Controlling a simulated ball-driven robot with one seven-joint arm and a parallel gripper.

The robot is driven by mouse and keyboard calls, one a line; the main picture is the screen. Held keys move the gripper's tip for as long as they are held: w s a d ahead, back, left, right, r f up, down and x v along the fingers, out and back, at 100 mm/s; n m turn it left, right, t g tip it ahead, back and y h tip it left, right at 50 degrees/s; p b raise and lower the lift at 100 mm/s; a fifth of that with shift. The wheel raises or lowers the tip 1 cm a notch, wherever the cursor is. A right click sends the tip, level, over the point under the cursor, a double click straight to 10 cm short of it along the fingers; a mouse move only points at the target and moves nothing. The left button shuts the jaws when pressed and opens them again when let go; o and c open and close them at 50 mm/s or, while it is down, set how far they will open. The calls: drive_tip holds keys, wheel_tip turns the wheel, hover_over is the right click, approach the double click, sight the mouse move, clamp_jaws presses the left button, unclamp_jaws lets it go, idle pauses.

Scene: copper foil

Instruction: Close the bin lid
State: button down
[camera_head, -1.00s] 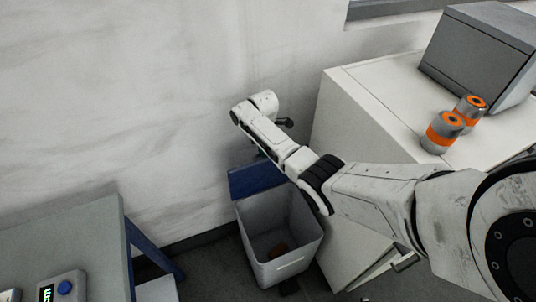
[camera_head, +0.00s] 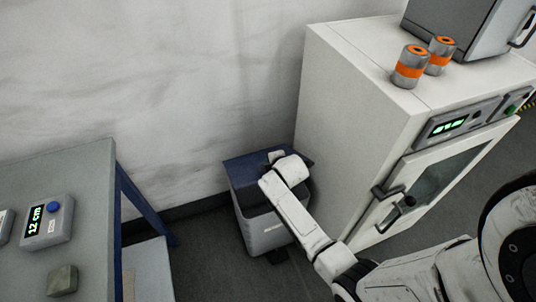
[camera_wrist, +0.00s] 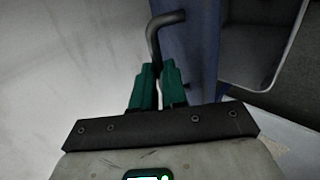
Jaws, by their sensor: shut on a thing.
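The grey bin (camera_head: 265,232) stands on the floor between the wall and the white cabinet. Its blue lid (camera_head: 243,168) is tilted over the bin's top, partly open. In the wrist view the lid (camera_wrist: 200,45) is steeply angled, and the bin's light rim (camera_wrist: 282,62) and dark opening show to its right. My gripper (camera_wrist: 158,70) has green fingers shut on a dark bent rod (camera_wrist: 155,38), which lies against or close beside the lid; I cannot tell whether it is fixed to it. In the head view my arm hides the fingers and part of the lid.
The white cabinet (camera_head: 345,120) with a glass door stands close right of the bin. Two orange-banded cans (camera_head: 410,68) and a grey box (camera_head: 455,25) sit on top. A grey table (camera_head: 90,190) with blue legs is at left.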

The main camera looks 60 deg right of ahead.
drive_tip(key=s+a+f+t+h+b, duration=0.1)
drive_tip(key=s+a+f+t+b, duration=0.1)
drive_tip(key=f+b, duration=0.5)
drive_tip(key=s+a+f+t+h+b, duration=0.2)
drive_tip(key=f+b, duration=0.6)
drive_tip(key=b, duration=0.8)
drive_tip(key=shift+s+a+f, duration=0.25)
drive_tip(key=shift+s+f, duration=0.05)
drive_tip(key=shift+s, duration=0.6)
drive_tip(key=shift+s+f+b, duration=0.15)
drive_tip(key=shift+f+b, duration=0.2)
drive_tip(key=c, duration=1.5)
unclamp_jaws()
drive_tip(key=o, duration=0.3)
drive_tip(key=shift+o, duration=0.2)
drive_tip(key=p+v, duration=0.1)
drive_tip(key=v, duration=0.9)
drive_tip(key=shift+s+a+r, duration=0.15)
drive_tip(key=shift+a+r, duration=0.05)
drive_tip(key=shift+r, duration=0.15)
